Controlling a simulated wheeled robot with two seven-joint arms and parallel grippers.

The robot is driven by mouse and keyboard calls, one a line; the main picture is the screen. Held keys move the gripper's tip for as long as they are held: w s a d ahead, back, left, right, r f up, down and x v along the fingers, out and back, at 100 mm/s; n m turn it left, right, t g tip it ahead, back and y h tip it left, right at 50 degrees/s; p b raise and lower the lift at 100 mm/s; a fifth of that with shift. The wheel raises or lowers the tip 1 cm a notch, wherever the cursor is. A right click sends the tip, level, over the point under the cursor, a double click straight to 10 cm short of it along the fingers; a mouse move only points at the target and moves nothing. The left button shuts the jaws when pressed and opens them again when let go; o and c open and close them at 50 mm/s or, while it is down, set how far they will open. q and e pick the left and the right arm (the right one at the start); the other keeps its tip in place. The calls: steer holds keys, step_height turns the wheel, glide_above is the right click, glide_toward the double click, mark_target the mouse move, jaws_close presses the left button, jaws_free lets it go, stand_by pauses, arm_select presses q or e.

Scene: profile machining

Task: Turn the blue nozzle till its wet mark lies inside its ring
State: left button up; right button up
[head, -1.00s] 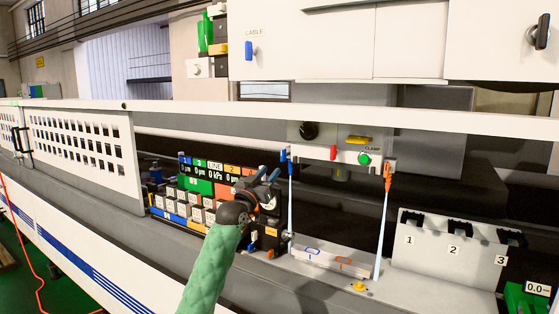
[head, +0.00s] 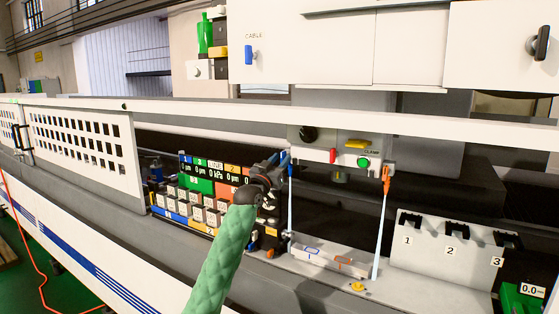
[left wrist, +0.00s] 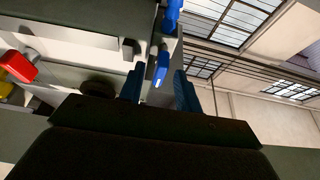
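The blue nozzle (head: 286,157) hangs under the machine's upper housing, partly hidden by my left gripper in the head view. Its pale blue jet runs almost straight down to the left end of a white bar (head: 327,258). The blue ring (head: 311,251) on the bar lies right of the jet's foot; a wet mark is too small to make out. My left gripper (head: 274,165) is close beside the nozzle. In the left wrist view its fingers (left wrist: 158,90) are apart, with the blue nozzle (left wrist: 161,67) between and beyond their tips; contact cannot be told. My right gripper is out of view.
An orange nozzle (head: 386,175) with its own jet stands to the right; an orange ring (head: 343,261) is on the bar. A red lever (head: 333,155) and green clamp button (head: 363,162) sit between the nozzles. A display panel (head: 205,180) stands left of my gripper.

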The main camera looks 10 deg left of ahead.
arm_select(q)
jaws_close()
steer(key=shift+r+n+y, duration=0.1)
steer(key=shift+n+y, duration=0.3)
steer(key=shift+n, duration=0.4)
steer(key=shift+n+y, duration=0.4)
steer(key=shift+n, duration=0.1)
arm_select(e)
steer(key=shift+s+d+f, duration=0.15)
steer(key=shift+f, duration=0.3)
